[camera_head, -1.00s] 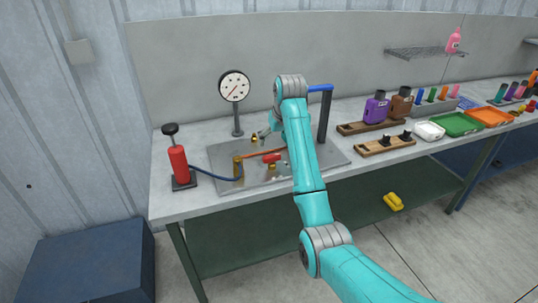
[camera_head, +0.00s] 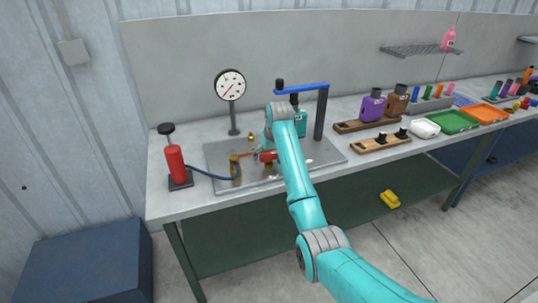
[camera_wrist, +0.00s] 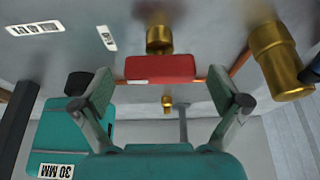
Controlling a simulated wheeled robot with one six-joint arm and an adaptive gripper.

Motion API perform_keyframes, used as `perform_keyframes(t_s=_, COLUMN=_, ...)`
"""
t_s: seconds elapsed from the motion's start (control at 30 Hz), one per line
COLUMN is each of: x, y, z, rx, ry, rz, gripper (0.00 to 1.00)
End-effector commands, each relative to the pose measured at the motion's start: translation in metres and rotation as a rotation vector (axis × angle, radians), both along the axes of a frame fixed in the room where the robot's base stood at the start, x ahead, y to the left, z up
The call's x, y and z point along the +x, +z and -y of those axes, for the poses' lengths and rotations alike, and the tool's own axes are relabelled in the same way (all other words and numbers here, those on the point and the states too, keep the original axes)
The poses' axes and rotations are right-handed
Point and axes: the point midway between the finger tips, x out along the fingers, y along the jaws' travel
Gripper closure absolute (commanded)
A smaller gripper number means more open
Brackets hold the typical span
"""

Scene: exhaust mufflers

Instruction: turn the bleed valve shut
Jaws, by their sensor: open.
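A red block-shaped piece (camera_wrist: 160,68), which looks like the valve's handle, sits across a thin copper line on the metal plate; it also shows in the head view (camera_head: 268,156). A brass fitting (camera_wrist: 159,40) stands beside it. My gripper (camera_wrist: 160,86) is open and empty. In the wrist view its fingers straddle the red piece from left and right, with gaps on both sides. I cannot tell how far the red piece lies beyond the fingertips. In the head view my wrist hides most of the gripper.
A larger brass fitting (camera_wrist: 280,62) stands right of the fingers. A teal block marked 30 MM (camera_wrist: 75,140) is close on the left, under a blue bar (camera_head: 302,88) on a dark post. A dial gauge (camera_head: 230,85) and red hand pump (camera_head: 176,166) with blue hose stand left.

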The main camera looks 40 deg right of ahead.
Motion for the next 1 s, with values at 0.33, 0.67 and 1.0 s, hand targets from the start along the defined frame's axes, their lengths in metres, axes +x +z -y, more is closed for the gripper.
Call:
perform_keyframes(t_s=0.33, x=-0.0001, y=0.0001, z=-0.0001, rx=0.0, ry=0.0, rz=0.0, gripper=0.45)
perform_keyframes(t_s=0.67, x=-0.0001, y=-0.0001, z=-0.0002, rx=0.0, ry=-0.014, rz=0.0, gripper=0.62)
perform_keyframes(t_s=1.0, x=0.0004, y=-0.0001, z=-0.0016, rx=-0.001, ry=-0.176, rz=0.0, gripper=0.62)
